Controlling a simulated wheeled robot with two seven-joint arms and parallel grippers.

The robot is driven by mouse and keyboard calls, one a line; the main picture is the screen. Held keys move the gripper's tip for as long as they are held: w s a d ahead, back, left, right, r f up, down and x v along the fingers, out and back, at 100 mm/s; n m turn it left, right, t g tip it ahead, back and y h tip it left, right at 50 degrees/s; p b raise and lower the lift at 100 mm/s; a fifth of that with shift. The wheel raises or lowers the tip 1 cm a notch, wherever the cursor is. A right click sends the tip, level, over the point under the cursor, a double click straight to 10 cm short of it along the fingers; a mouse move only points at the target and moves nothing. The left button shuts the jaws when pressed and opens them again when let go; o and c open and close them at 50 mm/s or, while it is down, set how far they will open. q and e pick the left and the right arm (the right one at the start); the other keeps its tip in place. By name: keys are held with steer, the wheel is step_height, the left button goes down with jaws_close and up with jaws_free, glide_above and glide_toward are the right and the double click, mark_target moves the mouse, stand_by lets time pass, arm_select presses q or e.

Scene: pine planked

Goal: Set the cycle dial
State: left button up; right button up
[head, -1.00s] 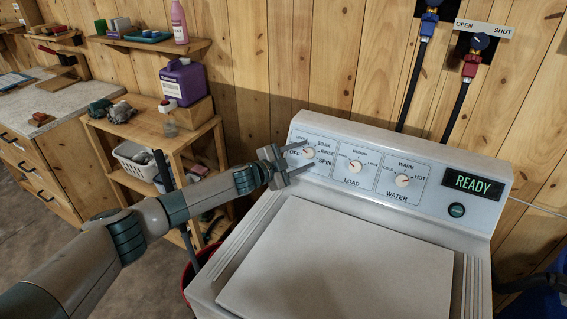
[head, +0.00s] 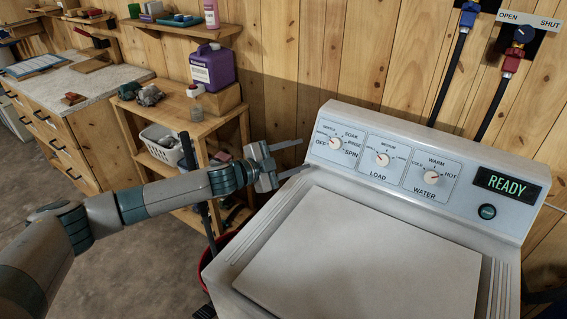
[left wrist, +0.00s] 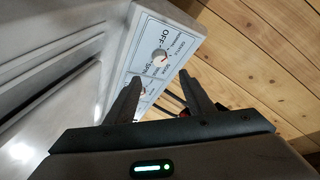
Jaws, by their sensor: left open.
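The cycle dial (head: 335,142) is a white knob with a red pointer mark, leftmost of three on the washer's back panel. OFF, SOAK, RINSE and SPIN are printed around it. The mark seems to point toward the upper left, away from SPIN, but it is too small to read exactly. My left gripper (head: 302,156) is open and empty, just left of the dial and apart from it. In the left wrist view the dial (left wrist: 160,56) shows beyond and between the open fingers (left wrist: 162,78). My right gripper is not in view.
The load dial (head: 382,159) and water dial (head: 431,177) sit to the right, then a READY display (head: 506,186) and a round button (head: 487,211). The washer lid (head: 360,255) is closed and clear. A wooden shelf unit (head: 210,125) with a purple jug (head: 212,68) stands behind my left arm.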

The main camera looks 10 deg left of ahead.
arm_select(q)
steer(key=shift+b+v, duration=0.4)
steer(key=shift+v, duration=1.9)
